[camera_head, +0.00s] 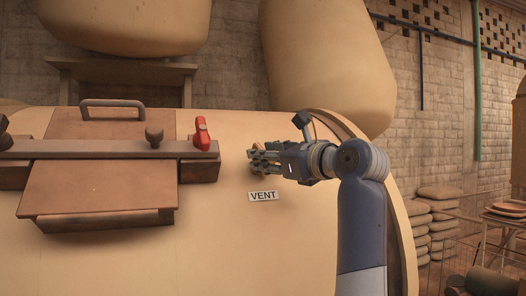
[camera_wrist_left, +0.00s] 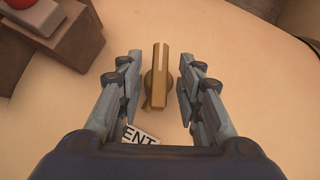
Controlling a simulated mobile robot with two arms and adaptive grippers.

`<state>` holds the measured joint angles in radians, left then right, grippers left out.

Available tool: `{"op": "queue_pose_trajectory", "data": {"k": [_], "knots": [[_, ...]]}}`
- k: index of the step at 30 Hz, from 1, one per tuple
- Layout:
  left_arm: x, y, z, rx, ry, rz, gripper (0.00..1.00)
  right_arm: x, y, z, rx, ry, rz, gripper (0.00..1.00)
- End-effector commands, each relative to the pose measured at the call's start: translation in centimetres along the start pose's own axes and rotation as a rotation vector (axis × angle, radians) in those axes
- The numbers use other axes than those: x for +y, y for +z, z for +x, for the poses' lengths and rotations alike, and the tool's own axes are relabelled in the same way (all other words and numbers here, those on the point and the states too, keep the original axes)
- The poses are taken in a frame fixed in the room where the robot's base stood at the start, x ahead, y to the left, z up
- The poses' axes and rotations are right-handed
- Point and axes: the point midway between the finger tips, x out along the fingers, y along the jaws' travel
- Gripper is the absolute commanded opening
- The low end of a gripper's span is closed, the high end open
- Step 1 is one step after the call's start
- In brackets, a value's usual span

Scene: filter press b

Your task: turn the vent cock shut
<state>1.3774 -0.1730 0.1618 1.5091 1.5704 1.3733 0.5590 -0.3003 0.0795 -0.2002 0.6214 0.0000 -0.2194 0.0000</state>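The vent cock (camera_wrist_left: 159,76) is a small brass-coloured handle on a round base, standing out of the cream surface. In the left wrist view its bar runs up and down the picture, between the two fingers. My left gripper (camera_wrist_left: 160,68) is open, with one finger on each side of the handle and a gap on both sides. In the head view the left gripper (camera_head: 268,156) reaches in from the right and largely hides the cock (camera_head: 257,163). The VENT label (camera_head: 263,196) is just below; the left finger partly covers it in the wrist view (camera_wrist_left: 140,136). My right gripper is not in view.
A brown hatch (camera_head: 100,190) with a crossbar (camera_head: 90,149), and a red handle (camera_head: 201,134) at the bar's end, stand to the left of the cock. The cream surface below the label is bare. Stacked sacks (camera_head: 437,215) lie at the right.

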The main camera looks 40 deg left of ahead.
Motion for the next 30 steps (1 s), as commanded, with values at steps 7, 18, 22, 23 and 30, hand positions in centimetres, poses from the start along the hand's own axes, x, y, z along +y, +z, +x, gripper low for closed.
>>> {"op": "queue_pose_trajectory", "data": {"k": [7,18,22,23,30], "knots": [[0.0,0.0,1.5,-0.001,0.000,0.000,0.33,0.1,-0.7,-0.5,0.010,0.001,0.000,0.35],[0.0,0.0,1.6,-0.001,0.000,0.000,0.02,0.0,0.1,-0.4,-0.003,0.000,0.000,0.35],[0.0,0.0,1.6,-0.001,0.000,0.000,0.00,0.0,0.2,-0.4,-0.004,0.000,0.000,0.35],[0.0,0.0,1.5,-0.001,-0.001,0.000,0.00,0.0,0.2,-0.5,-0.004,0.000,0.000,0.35],[-0.1,0.1,1.5,0.000,0.016,-0.016,0.00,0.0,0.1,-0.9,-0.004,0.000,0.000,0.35]]}}
